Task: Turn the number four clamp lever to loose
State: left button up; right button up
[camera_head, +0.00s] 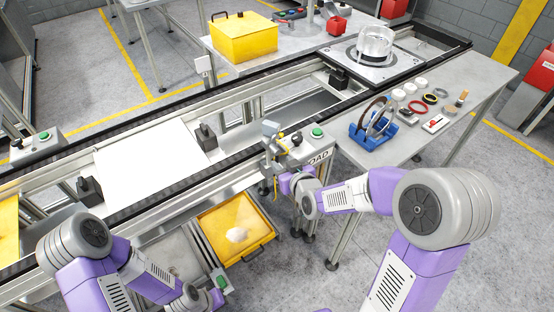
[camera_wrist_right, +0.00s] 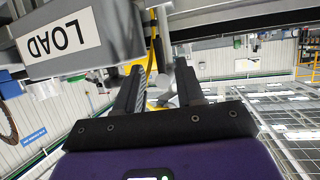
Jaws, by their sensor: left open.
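My right gripper (camera_head: 282,158) is at the LOAD station on the near rail, beside a grey block with small levers (camera_head: 271,130) and yellow parts. In the right wrist view, the two dark fingers (camera_wrist_right: 160,75) stand apart. A grey bar (camera_wrist_right: 162,30) and a yellow part show beyond and between their tips; contact cannot be made out. No number four is legible, so I cannot tell which lever is the number four clamp lever. My left gripper (camera_head: 217,298) is low at the bottom edge, mostly hidden by its wrist, near the yellow tray (camera_head: 262,252).
The LOAD sign (camera_wrist_right: 60,38) is close beside the right fingers. A green button (camera_head: 297,139) stands near them. A blue rack with rings (camera_head: 372,140) and small parts lie on the right table. A clear cylinder (camera_head: 374,45) stands on a far pallet. A white plate (camera_head: 150,168) covers the left conveyor.

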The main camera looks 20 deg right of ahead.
aim_at(277, 159)
jog(key=x, duration=0.5)
jog(key=shift+w+f+b, duration=0.15)
jog(key=shift+b, duration=0.2)
grip_shut()
